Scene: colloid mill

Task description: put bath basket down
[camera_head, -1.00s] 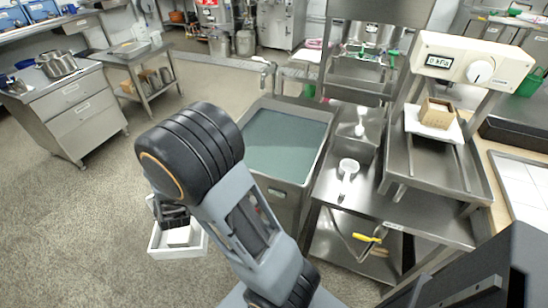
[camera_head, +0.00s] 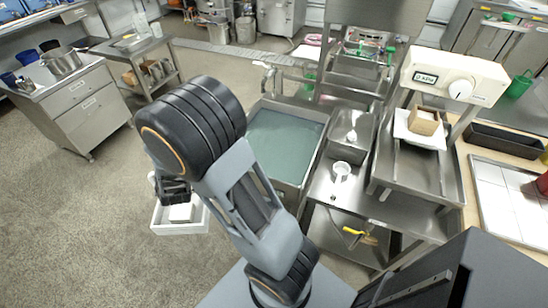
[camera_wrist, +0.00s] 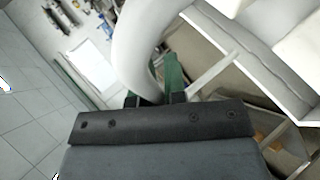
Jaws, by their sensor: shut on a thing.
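The bath basket (camera_head: 180,226) is a white open box with a pale block (camera_head: 181,212) inside, in the head view at lower left. It hangs above the floor. My gripper (camera_head: 172,190) is directly over it, partly hidden behind my arm. In the wrist view, my gripper's green fingers (camera_wrist: 155,88) are shut on the basket's thick curved white handle (camera_wrist: 142,40). The white box edge shows at the upper right there. The bath (camera_head: 285,145), a steel tank with still green-grey liquid, stands to the right of my arm, apart from the basket.
A steel bench (camera_head: 385,205) right of the bath holds a white cup (camera_head: 341,170) and a cream control box (camera_head: 455,75) above it. A white-topped tray (camera_head: 505,200) lies farther right. Steel drawers (camera_head: 85,105) stand at left. Open floor (camera_head: 80,220) surrounds the basket.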

